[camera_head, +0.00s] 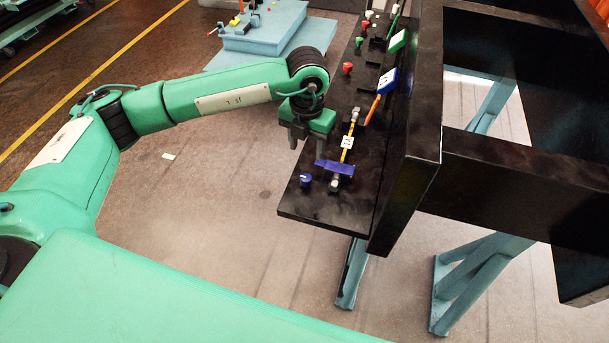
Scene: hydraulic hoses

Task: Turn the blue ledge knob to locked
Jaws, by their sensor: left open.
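The blue ledge knob (306,180) is a small round knob near the front left corner of the black ledge (312,207). Its exact turn position is too small to tell. My left gripper (306,144) comes in from the left and points down. Its fingers are apart with nothing between them. In the picture it is just above the knob, over the ledge's left edge, and apart from the knob. My right gripper is out of view.
A blue bracket (341,168) with a yellow hose (347,149) stands close right of the knob. A black upright panel (412,150) bounds the ledge's right side.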

